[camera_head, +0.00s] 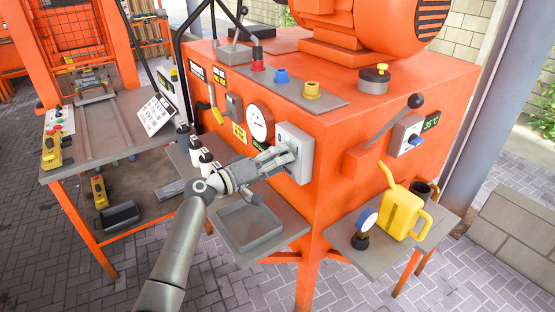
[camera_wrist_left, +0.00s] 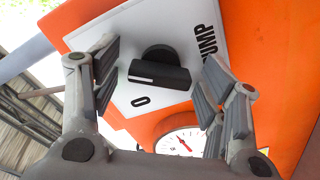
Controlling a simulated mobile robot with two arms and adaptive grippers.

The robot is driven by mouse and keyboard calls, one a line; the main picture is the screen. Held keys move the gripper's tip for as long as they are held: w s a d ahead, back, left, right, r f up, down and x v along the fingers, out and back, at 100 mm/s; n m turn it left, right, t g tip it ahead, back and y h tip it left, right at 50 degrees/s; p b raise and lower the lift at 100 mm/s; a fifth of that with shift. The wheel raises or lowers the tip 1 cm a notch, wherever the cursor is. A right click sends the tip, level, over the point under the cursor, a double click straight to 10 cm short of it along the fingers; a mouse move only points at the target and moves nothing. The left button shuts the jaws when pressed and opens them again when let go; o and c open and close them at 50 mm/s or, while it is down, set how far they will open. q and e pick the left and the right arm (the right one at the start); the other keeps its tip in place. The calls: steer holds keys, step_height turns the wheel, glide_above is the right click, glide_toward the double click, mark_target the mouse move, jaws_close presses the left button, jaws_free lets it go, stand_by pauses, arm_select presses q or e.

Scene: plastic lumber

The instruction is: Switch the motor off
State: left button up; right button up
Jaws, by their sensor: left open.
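The big orange motor (camera_head: 375,25) sits on top of the orange machine. A pale switch plate (camera_head: 299,142) is on the machine's front face, partly hidden by my left gripper (camera_head: 280,160). In the left wrist view the plate (camera_wrist_left: 118,90) carries a black rotary knob (camera_wrist_left: 158,70), a "0" mark and lettering that reads "UMP" where visible. My left gripper (camera_wrist_left: 160,82) is open, its fingers either side of the knob in that view. I cannot tell whether they touch it. My right gripper is not in view.
A round white gauge (camera_head: 259,123) is left of the plate. A grey tray (camera_head: 248,222) lies below my gripper. A lever (camera_head: 392,122) and a yellow can (camera_head: 404,212) are at the right.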

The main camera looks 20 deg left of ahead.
arm_select(q)
steer(key=c, duration=1)
